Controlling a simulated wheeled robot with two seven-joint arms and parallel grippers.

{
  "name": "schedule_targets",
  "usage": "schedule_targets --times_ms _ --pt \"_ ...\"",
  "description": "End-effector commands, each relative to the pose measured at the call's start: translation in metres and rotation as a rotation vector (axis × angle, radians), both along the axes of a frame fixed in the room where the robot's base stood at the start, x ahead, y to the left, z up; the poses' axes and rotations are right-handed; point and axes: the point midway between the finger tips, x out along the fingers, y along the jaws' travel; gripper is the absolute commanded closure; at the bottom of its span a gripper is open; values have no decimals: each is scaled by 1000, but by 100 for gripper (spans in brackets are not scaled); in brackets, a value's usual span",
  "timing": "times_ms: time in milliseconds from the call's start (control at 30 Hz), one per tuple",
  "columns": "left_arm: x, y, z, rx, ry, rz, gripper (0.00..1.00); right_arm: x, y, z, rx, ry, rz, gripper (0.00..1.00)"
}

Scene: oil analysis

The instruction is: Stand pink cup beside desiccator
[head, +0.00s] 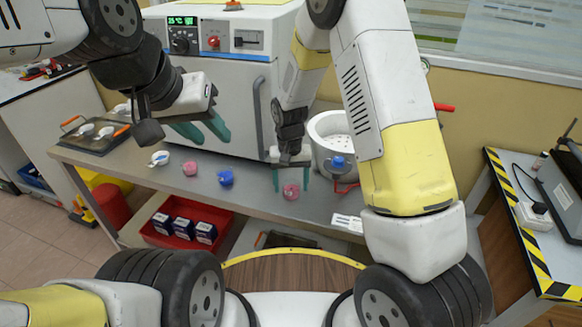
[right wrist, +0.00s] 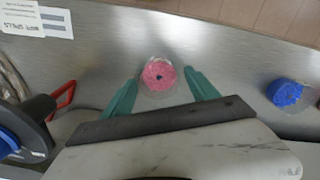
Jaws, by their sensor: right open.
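A pink cup (head: 291,191) with a clear rim sits on the grey bench. My right gripper (head: 290,181) is open above it, with one green finger on either side. In the right wrist view the pink cup (right wrist: 159,75) lies between the spread fingertips (right wrist: 161,82), with gaps showing. A second pink cup (head: 190,168) stands further left. A pale round vessel (head: 325,128), seemingly the desiccator, stands behind and right of the near pink cup, partly hidden by my right arm. My left gripper (head: 208,137) is open and empty in front of the oven.
A white oven (head: 220,80) stands behind. A red-handled item (right wrist: 62,98) and a white card (head: 347,222) lie to the right. The front bench edge is close to the near pink cup.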

Motion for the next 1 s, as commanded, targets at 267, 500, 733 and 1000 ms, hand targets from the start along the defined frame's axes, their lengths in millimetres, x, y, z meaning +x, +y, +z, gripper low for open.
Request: schedule_targets --times_ms 267,500,733,1000 --pt "0 0 0 0 0 0 64 1 2 48 3 -7 1 32" --pt "0 0 0 0 0 0 64 1 2 96 1 -4 0 32" --pt "0 0 0 0 0 0 64 0 1 121 3 -4 -1 32" --pt "0 0 0 0 0 0 64 -27 -39 192 102 -94 -20 32"
